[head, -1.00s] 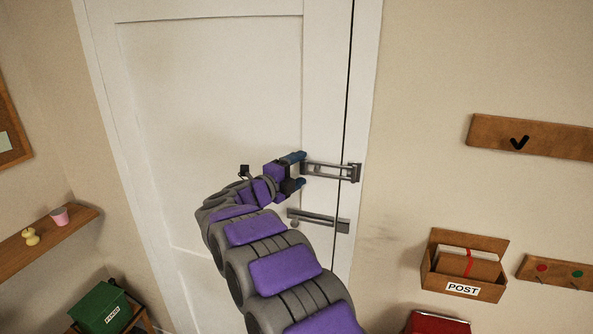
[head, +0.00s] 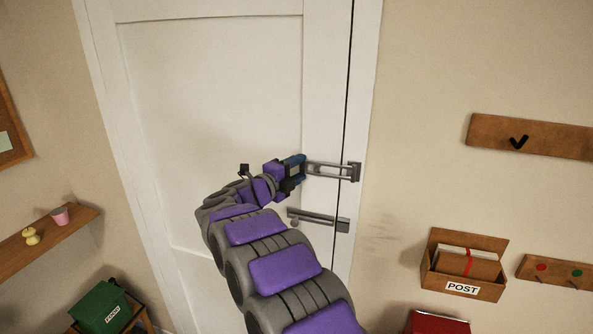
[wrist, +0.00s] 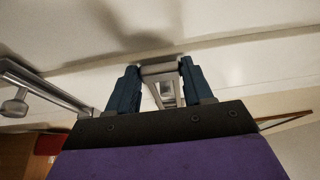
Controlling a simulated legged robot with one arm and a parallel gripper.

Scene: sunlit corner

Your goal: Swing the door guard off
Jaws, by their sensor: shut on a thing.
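The door guard (head: 331,171) is a grey metal loop bar that reaches from the door frame at the right across the gap onto the white door (head: 215,110). My gripper (head: 301,168) is at the bar's left, free end, with its blue fingers shut on it. In the wrist view the guard (wrist: 160,70) sits between the two blue fingers of my gripper (wrist: 158,80). The guard's mount (head: 355,172) is on the frame side. The bar's end is partly hidden by the fingers in the head view.
A grey metal handle or bolt (head: 318,219) sits just below the guard; it also shows at the left in the wrist view (wrist: 45,88). A wooden post box (head: 463,265) and a plank with a tick (head: 530,137) hang on the right wall. A shelf (head: 45,240) is at left.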

